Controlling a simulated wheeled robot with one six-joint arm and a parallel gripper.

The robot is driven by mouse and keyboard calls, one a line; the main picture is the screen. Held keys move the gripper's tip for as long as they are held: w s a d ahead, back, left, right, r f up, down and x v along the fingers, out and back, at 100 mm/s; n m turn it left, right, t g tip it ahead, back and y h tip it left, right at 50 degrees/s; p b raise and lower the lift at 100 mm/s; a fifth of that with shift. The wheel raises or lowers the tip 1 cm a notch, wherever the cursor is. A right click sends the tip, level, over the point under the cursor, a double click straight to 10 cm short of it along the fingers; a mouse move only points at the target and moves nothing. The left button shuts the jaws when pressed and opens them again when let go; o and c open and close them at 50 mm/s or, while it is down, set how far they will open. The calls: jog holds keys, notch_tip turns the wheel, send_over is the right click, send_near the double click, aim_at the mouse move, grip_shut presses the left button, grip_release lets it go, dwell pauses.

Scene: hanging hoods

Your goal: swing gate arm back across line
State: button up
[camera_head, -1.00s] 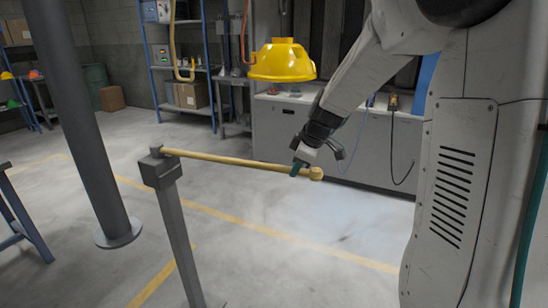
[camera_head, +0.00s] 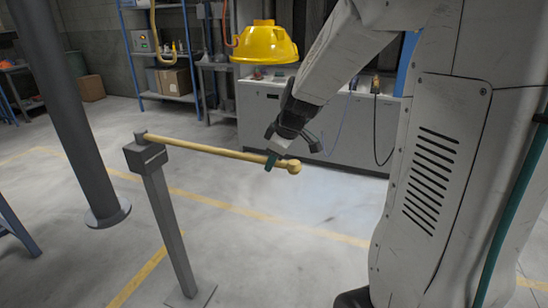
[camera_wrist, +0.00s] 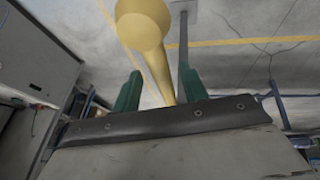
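The yellow gate arm (camera_head: 215,152) runs from the top of a grey post (camera_head: 168,215) to a rounded knob (camera_head: 293,168) at its right end. It stands above the floor and looks roughly level. My gripper (camera_head: 271,161) is at the arm just left of the knob, with a green finger in front of the bar. In the wrist view my gripper (camera_wrist: 160,75) has its two green fingers apart, one on each side of the gate arm (camera_wrist: 160,68). Gaps show beside the bar, so it does not look clamped. A yellow floor line (camera_head: 230,208) passes below.
A yellow hood (camera_head: 265,45) hangs behind the arm, above a grey cabinet (camera_head: 340,130). A dark column (camera_head: 75,120) stands at left. Blue shelving (camera_head: 165,60) is at the back. The floor in front of the gate arm is clear.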

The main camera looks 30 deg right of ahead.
jog(key=v, duration=0.7)
jog(key=shift+r, duration=0.35)
jog(key=shift+s, duration=0.15)
jog(key=s+a+m+g, duration=0.2)
jog(key=s+a, duration=0.4)
jog(key=s, duration=0.6)
jog(key=s+a+m+g, duration=0.1)
jog(key=s+a+m, duration=0.4)
jog(key=s, duration=0.7)
jog(key=shift+a+r+g+h, duration=0.3)
jog(key=shift+a+g+h, duration=0.1)
jog(key=shift+a, duration=0.4)
